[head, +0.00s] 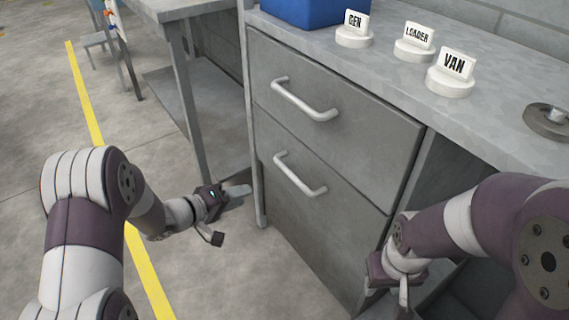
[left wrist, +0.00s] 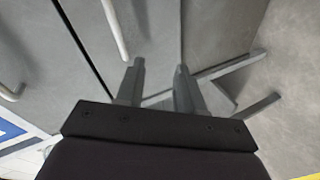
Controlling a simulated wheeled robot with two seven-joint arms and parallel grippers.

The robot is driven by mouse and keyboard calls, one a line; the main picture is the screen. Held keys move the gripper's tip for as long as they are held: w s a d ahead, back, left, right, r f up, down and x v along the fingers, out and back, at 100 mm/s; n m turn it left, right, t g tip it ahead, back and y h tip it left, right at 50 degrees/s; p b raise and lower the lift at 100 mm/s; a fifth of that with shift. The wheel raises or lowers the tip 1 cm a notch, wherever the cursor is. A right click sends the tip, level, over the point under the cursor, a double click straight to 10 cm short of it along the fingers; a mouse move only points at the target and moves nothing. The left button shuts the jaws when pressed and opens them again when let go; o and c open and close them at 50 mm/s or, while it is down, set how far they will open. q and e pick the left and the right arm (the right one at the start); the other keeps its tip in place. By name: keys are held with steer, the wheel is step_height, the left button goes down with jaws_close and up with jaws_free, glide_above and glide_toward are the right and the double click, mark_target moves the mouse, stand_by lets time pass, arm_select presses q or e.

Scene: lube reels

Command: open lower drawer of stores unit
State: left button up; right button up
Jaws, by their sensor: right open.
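The grey stores unit has two drawers in the head view, both shut. The lower drawer (head: 320,225) has a pale bar handle (head: 300,176); the upper drawer (head: 345,125) has a similar handle (head: 304,101). My left gripper (head: 238,192) is left of the lower handle and apart from it, near the unit's left leg. In the left wrist view its two fingers (left wrist: 158,72) are spread with nothing held. The lower handle (left wrist: 114,28) shows there just beyond the left fingertip. My right gripper (head: 404,292) hangs low at the unit's right side, open, its tips partly hidden.
The worktop carries a blue bin (head: 300,8), white GEN (head: 354,30), LOADER (head: 414,42) and VAN (head: 452,74) markers, and a grey metal disc (head: 547,120). A grey table (head: 178,8) stands left of the unit. The floor before the drawers is clear.

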mark_target(290, 171)
arm_select(q)
steer(key=w+d+h+b, duration=0.1)
steer(key=w+d+b, duration=0.1)
steer(key=d, duration=0.2)
steer(key=w+d+r+n+h+b, duration=0.1)
steer(key=w+d+b, duration=0.1)
steer(key=d+b, duration=0.1)
steer(key=w+d+n+b, duration=0.1)
steer(key=w+d+b, duration=0.1)
steer(key=d, duration=0.3)
steer(key=shift+w+d+r+h, duration=0.25)
steer(key=shift+d+r+h, duration=0.1)
steer(key=shift+h, duration=0.05)
jaws_close()
arm_select(e)
step_height(290, 171, down, 7)
steer(key=shift+w+r, duration=0.15)
steer(key=shift+r, duration=0.05)
